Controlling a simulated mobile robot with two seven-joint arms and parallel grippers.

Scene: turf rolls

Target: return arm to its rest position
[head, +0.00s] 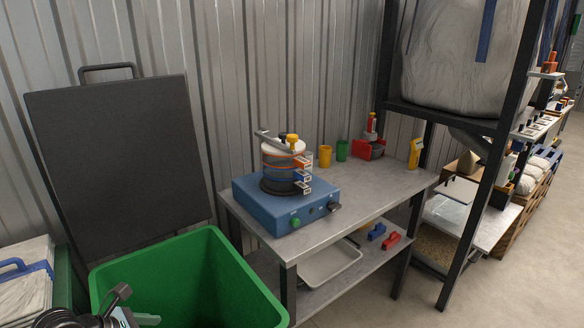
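A dark, jointed item (118,297) with a pale greenish tip is cut off by the bottom edge at lower left, in front of the green bin. No arm reaches over the metal workbench (375,190).
A green bin (225,275) stands at lower left, with a dark panel (125,160) behind it. A blue machine (290,207) with a stacked cylinder sits on the bench. Dark-framed shelving (470,220) stands to the right. Floor is clear at lower right.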

